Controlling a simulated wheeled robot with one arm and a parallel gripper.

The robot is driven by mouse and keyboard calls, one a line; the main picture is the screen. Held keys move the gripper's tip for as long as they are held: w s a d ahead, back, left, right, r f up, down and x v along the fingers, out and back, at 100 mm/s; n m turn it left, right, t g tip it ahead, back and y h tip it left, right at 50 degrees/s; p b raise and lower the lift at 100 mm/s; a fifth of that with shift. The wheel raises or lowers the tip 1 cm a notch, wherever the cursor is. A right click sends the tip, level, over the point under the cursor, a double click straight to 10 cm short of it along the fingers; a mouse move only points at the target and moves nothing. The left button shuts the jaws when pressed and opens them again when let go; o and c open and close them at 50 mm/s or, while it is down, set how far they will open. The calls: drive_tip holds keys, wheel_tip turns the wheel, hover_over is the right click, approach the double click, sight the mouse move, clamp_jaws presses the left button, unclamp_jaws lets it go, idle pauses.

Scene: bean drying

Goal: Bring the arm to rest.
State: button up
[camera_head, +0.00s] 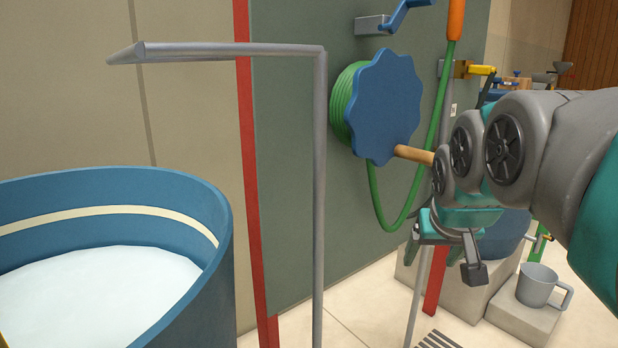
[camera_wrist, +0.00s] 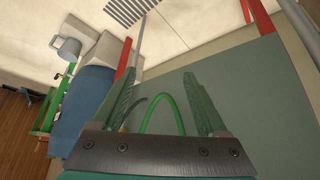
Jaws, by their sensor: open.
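My gripper (camera_head: 428,250) hangs at the end of my arm on the right side of the head view, in front of the green-grey panel and below the blue hose reel (camera_head: 385,108). In the wrist view my gripper (camera_wrist: 163,85) shows two green fingers spread apart with nothing between them. The green hose (camera_wrist: 165,103) loops behind the fingers there, and I cannot tell how far off it is. My arm reaches in from the right edge, bent, with its last links near the reel's wooden handle (camera_head: 414,154).
A large blue tub (camera_head: 226,260) with white contents stands at left. A thin grey pipe (camera_head: 319,200) rises before the panel (camera_head: 285,180). A grey mug (camera_head: 538,285) stands on a stone block (camera_head: 520,318) below my arm. A floor grate (camera_head: 437,340) lies at the bottom.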

drive_tip(key=s+a+f+g, duration=0.2)
drive_tip(key=s+f+g, duration=0.2)
drive_tip(key=s+f, duration=0.6)
drive_tip(key=s+a+f+n+g+y, duration=0.1)
drive_tip(key=s+a+f+g, duration=0.2)
drive_tip(key=s+f, duration=0.7)
drive_tip(key=s+g, duration=0.1)
drive_tip(key=s, duration=0.5)
drive_tip(key=shift+a+f, duration=0.1)
drive_tip(key=shift+c, duration=0.4)
